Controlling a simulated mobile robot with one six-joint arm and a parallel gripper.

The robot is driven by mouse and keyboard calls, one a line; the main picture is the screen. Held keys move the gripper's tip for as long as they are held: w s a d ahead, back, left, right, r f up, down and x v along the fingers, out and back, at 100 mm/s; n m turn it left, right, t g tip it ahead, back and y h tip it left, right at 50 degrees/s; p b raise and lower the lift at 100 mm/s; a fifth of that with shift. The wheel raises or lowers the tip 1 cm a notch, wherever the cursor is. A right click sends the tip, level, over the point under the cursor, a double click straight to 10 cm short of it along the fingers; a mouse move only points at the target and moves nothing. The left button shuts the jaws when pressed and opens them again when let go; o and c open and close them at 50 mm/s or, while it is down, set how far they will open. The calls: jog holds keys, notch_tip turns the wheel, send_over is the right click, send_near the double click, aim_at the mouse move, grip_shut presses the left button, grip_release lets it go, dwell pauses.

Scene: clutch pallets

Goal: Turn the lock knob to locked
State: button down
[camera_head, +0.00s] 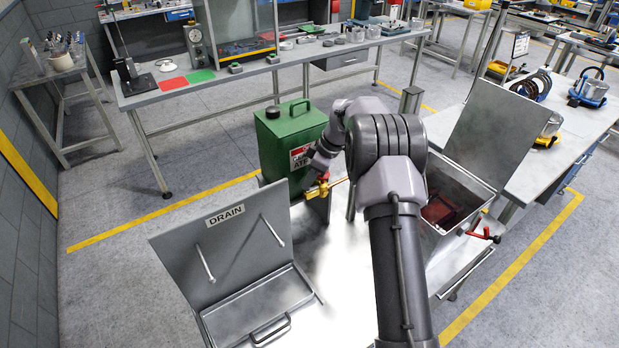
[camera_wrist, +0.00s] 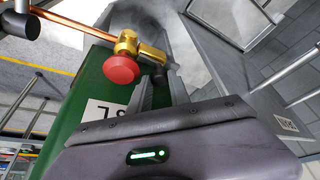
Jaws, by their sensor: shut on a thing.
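A brass valve fitting (camera_head: 318,189) sits beside the green can (camera_head: 284,140), at the end of a copper-coloured pipe. In the wrist view the brass fitting (camera_wrist: 127,43) carries a round red knob (camera_wrist: 121,69). My gripper (camera_wrist: 162,88) is just beside the fitting, its fingers close together around a small dark part at the fitting's end. That part is mostly hidden by the fingers, and I cannot tell whether it is the lock knob. The red knob is outside the fingers. In the head view my wrist hides most of the grip. No lock mark is readable.
A grey tray with an upright lid marked DRAIN (camera_head: 222,247) stands front left. A metal box with a raised lid (camera_head: 498,128) and a red handle (camera_head: 486,233) stands right. A workbench (camera_head: 240,80) runs behind the can. Open floor lies at the left.

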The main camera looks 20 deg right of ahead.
jog(key=shift+n, duration=0.6)
jog(key=c, duration=1.2)
grip_release()
jog(key=shift+c, duration=0.2)
jog(key=p+v, duration=0.3)
jog(key=v, duration=1.4)
jog(key=shift+w+d+r, duration=0.2)
jog(key=shift+d, duration=0.05)
